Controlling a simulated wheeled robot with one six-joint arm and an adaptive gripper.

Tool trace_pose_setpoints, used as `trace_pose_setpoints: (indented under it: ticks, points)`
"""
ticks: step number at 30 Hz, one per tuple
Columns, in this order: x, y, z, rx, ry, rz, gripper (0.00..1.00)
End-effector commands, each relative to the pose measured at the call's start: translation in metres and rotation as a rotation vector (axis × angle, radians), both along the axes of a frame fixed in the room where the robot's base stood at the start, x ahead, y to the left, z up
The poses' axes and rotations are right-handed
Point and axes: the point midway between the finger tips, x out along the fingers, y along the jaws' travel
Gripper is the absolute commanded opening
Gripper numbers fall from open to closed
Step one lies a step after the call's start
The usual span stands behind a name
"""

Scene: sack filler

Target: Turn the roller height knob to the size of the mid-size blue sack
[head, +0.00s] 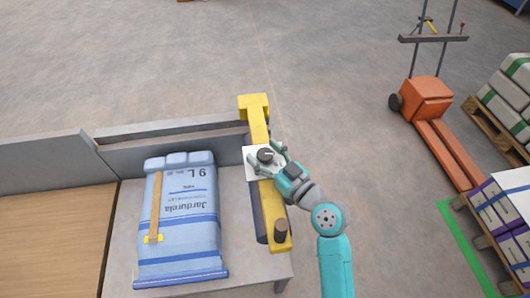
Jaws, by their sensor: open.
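The dark roller height knob (265,155) sits on a white plate (253,170) on a yellow beam (273,213). My gripper (268,152) is open, with its fingers around or beside the knob; I cannot tell whether they touch it. The markings on the plate are too small to read. A blue sack (190,240) lies on the grey table left of the beam, with "9 L" and "Jardurela" printed on it.
A tool with a wooden handle (156,205) lies on the sack. A wooden surface (45,235) is at the left. An orange pallet jack (428,100) and pallets of sacks (510,95) stand on the right. The floor behind the table is clear.

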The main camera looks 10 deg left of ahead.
Motion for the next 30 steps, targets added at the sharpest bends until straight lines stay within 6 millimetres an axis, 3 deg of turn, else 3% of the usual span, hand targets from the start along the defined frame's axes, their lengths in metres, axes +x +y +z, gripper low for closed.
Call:
trace_pose_setpoints:
  ticks: [4,11,30]
  points:
    - [-0.0001,-0.0002,-0.0001,0.000,0.000,0.000,0.65]
    - [-0.0001,-0.0004,-0.0001,0.000,0.000,0.000,0.09]
    - [0.0002,-0.0008,-0.0001,-0.001,-0.001,-0.096,0.09]
